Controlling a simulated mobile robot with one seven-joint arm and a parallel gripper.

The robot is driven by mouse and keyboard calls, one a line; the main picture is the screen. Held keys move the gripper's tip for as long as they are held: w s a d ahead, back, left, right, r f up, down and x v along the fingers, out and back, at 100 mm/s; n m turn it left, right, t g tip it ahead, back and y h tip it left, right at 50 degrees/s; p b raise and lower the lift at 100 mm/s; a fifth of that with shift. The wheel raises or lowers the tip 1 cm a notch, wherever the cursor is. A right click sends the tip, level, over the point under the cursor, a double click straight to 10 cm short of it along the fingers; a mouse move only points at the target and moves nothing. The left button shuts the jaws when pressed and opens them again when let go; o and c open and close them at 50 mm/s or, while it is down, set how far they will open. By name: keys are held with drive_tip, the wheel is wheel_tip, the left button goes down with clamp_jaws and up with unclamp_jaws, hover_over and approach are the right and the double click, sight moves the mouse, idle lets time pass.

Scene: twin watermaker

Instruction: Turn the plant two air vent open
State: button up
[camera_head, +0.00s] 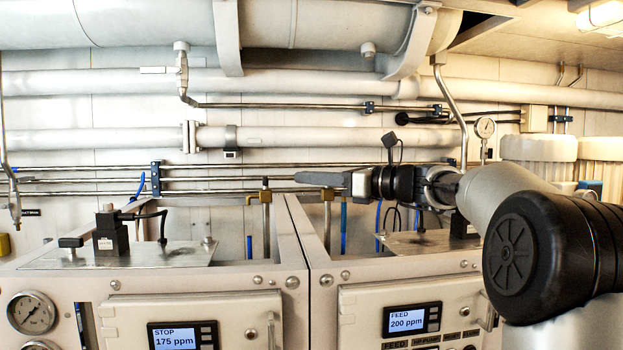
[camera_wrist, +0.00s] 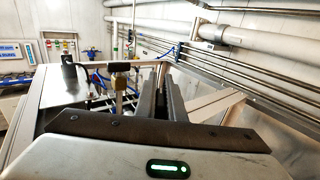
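Two brass vent fittings rise behind the cabinets in the head view: a left one (camera_head: 265,196) with a dark top and a right one (camera_head: 328,196). My gripper (camera_head: 298,178) reaches in from the right, level, its fingers passing over the right fitting and hiding its top. In the wrist view a brass fitting with a black top (camera_wrist: 120,82) stands left of my gripper (camera_wrist: 161,74), apart from it. The two fingers are a narrow gap apart, with nothing clearly held. A pale upright pipe (camera_wrist: 162,69) shows beyond the tips; I cannot tell whether it is between them.
The left cabinet display (camera_head: 183,337) reads STOP 175 ppm; the right display (camera_head: 411,319) reads FEED 200 ppm. A black block (camera_head: 110,235) stands on the left cabinet's top plate. Thin horizontal pipes (camera_head: 220,179) run along the wall behind my gripper.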

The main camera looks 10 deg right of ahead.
drive_tip(key=shift+r+p, duration=0.1)
drive_tip(key=shift+p, duration=0.25)
clamp_jaws()
drive_tip(key=shift+s+a+n+g+y+p, duration=0.1)
drive_tip(key=shift+s+n+g+y+p, duration=0.4)
drive_tip(key=shift+n+g, duration=0.9)
drive_tip(key=shift+s+a+n+g+y+p, duration=0.2)
drive_tip(key=shift+n+g+y+p, duration=0.6)
drive_tip(key=shift+g, duration=1.15)
drive_tip(key=shift+s+a+n+g+y+p, duration=0.1)
drive_tip(key=shift+s+n+g+y+p, duration=0.3)
drive_tip(key=shift+n+g+p, duration=1)
drive_tip(key=shift+s+g+b, duration=0.15)
drive_tip(key=shift+g+b, duration=0.3)
drive_tip(key=shift+g, duration=0.3)
drive_tip(key=o, duration=0.6)
unclamp_jaws()
drive_tip(key=shift+o, duration=0.2)
drive_tip(key=shift+d+m+t, duration=0.1)
drive_tip(key=shift+m+t, duration=0.2)
drive_tip(key=shift+t, duration=0.4)
